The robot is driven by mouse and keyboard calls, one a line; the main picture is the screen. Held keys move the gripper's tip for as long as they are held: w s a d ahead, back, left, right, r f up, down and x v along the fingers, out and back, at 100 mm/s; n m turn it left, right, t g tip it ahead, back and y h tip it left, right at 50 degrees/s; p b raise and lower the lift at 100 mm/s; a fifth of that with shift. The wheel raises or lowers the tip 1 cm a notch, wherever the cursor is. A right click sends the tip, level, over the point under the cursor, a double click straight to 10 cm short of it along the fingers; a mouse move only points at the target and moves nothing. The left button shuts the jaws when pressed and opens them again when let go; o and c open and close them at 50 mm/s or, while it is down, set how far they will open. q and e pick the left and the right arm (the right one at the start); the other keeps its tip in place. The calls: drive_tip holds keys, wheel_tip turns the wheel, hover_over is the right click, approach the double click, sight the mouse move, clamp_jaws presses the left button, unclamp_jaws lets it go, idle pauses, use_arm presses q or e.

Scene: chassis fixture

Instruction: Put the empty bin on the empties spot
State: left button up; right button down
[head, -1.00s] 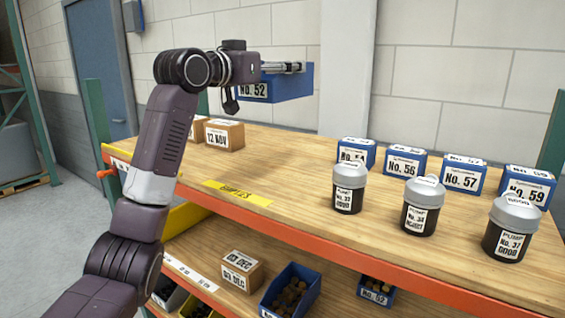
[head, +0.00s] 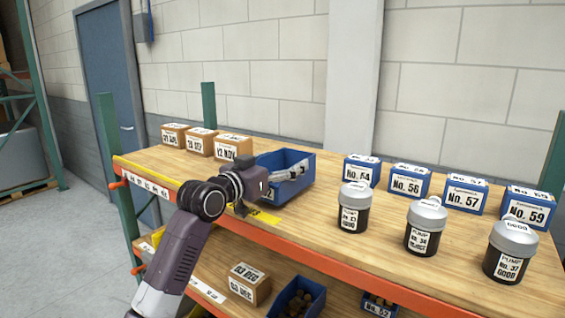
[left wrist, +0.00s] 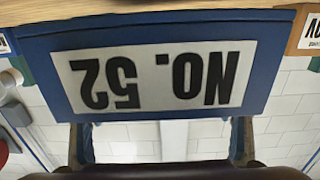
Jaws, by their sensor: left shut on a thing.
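The blue bin (head: 297,187), labelled No. 52, is held by my left gripper (head: 290,176) at the near left part of the bench top. One finger shows over its open inside, and I see no contents. The bin looks level and very low, on or just above the wood; I cannot tell which. In the left wrist view its label (left wrist: 155,78) shows upside down and fills the middle. The yellow empties strip (head: 257,215) on the bench edge is partly hidden by my gripper and the bin. My right gripper is not in view.
Several dated cartons (head: 201,141) stand behind, to the left. Blue boxes (head: 408,180) line the back right, with dark pumps with grey lids (head: 425,227) in front. The wooden bench (head: 315,215) is bare between bin and pumps. A lower shelf holds a carton (head: 249,284) and blue bins.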

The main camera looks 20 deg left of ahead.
use_arm(q)
drive_tip(key=shift+f, duration=0.35)
drive_tip(key=shift+s+f, duration=0.1)
drive_tip(key=shift+f, duration=0.6)
drive_tip(key=o, duration=1.3)
drive_tip(key=shift+o, duration=0.2)
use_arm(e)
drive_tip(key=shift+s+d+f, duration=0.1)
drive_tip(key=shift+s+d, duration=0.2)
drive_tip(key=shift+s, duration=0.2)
use_arm(q)
drive_tip(key=shift+r, duration=0.15)
